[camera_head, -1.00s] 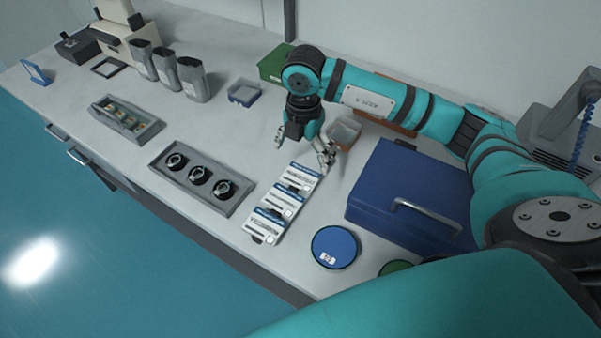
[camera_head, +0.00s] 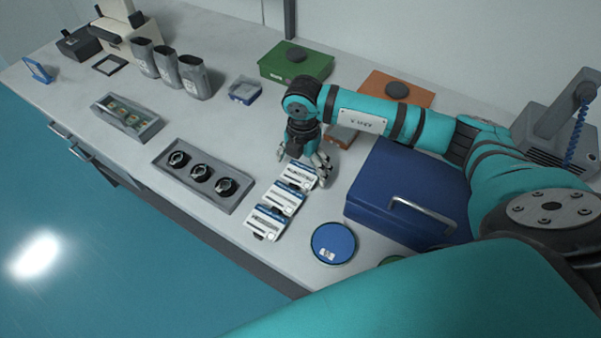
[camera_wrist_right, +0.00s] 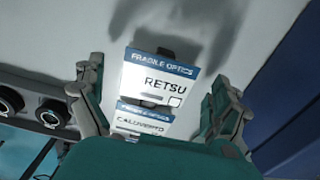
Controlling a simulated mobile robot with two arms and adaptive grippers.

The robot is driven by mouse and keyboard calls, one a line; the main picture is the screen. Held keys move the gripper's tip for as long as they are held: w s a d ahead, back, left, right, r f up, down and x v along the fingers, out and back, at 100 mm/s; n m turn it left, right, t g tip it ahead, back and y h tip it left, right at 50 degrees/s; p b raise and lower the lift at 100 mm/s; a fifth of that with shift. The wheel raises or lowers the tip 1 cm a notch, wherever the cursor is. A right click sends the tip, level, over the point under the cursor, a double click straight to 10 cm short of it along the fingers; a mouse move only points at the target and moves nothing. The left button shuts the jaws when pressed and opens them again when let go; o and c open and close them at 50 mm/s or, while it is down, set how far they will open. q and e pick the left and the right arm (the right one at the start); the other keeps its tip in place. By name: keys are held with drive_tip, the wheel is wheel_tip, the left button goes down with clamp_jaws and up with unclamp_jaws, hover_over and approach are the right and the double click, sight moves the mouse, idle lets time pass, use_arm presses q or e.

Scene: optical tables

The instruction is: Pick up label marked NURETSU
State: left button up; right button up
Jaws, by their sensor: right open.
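Three white labels with blue header bands lie in a slanted row on the table. The far label (camera_head: 301,174) is partly under my right gripper (camera_head: 302,167). The middle label (camera_head: 283,199) and the near label (camera_head: 265,223) are uncovered. In the right wrist view, my right gripper (camera_wrist_right: 157,105) is open, with one finger on each side of a label (camera_wrist_right: 158,80) reading "FRAGILE OPTICS" and "RETSU"; I cannot make out letters before that. A second label (camera_wrist_right: 140,123) below it is partly hidden and hard to read. Nothing is held. My left gripper is not in view.
A blue case (camera_head: 405,200) with a handle stands close to the right of the gripper. A round blue container (camera_head: 333,244) is near the table front. Green (camera_head: 297,62) and orange (camera_head: 397,90) boxes stand behind.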

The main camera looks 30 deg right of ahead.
drive_tip(key=shift+f, duration=0.2)
drive_tip(key=shift+c, duration=0.3)
drive_tip(key=c, duration=0.8)
drive_tip(key=shift+r, duration=0.2)
